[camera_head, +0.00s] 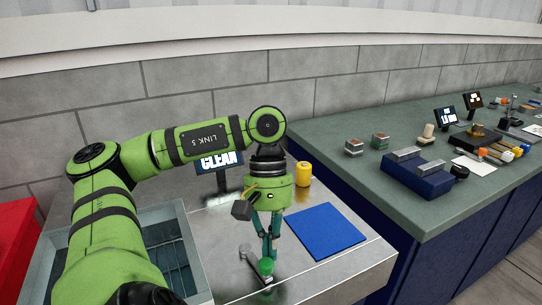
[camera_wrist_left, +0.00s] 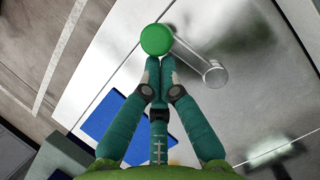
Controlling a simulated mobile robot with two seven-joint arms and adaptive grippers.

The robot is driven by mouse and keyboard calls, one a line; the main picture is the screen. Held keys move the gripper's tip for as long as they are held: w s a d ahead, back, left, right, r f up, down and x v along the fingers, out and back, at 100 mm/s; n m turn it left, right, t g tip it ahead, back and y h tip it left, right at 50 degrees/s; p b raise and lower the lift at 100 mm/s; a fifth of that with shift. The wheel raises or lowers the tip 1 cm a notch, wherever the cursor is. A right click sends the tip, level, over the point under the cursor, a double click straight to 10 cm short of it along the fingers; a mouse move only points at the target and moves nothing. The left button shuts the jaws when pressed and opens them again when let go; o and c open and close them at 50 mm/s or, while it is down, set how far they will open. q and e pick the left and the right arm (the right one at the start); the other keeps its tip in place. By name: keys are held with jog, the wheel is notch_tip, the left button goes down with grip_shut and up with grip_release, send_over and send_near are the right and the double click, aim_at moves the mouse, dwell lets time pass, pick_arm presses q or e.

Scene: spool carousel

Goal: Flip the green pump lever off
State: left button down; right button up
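The green pump lever has a round green knob (camera_head: 265,266) at one end of a thin grey arm on the metal worktop (camera_head: 215,235). In the left wrist view the green knob (camera_wrist_left: 156,39) is just beyond my fingertips, and its arm runs right to a round grey pivot (camera_wrist_left: 215,76). My left gripper (camera_head: 269,252) points down right by the knob; it also shows in the left wrist view (camera_wrist_left: 158,62). Its fingertips are together with nothing seen between them. I cannot tell whether they touch the knob. My right gripper is not in view.
A blue mat (camera_head: 325,231) lies right of the gripper, and a yellow cylinder (camera_head: 303,174) stands behind it. A sink basin (camera_head: 187,268) is at the left. A green-topped bench (camera_head: 345,185) with several items is at the right.

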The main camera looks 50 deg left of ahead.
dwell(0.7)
pick_arm(q)
jog(key=shift+w+r, duration=0.1)
jog(key=shift+r, duration=0.4)
jog(key=shift+v, duration=1.2)
jog(key=shift+w+a+f, duration=0.1)
jog(key=shift+w+a, duration=0.3)
jog(key=shift+a, duration=0.2)
jog(key=shift+w+a, duration=0.35)
jog(key=shift+a, duration=0.3)
jog(key=shift+w+a+f, duration=0.1)
jog(key=shift+w+a, duration=0.7)
jog(key=shift+a, duration=0.5)
jog(key=shift+w+a, duration=0.8)
jog(key=shift+a, duration=0.5)
jog(key=shift+w+a, duration=0.8)
jog(key=shift+a, duration=0.5)
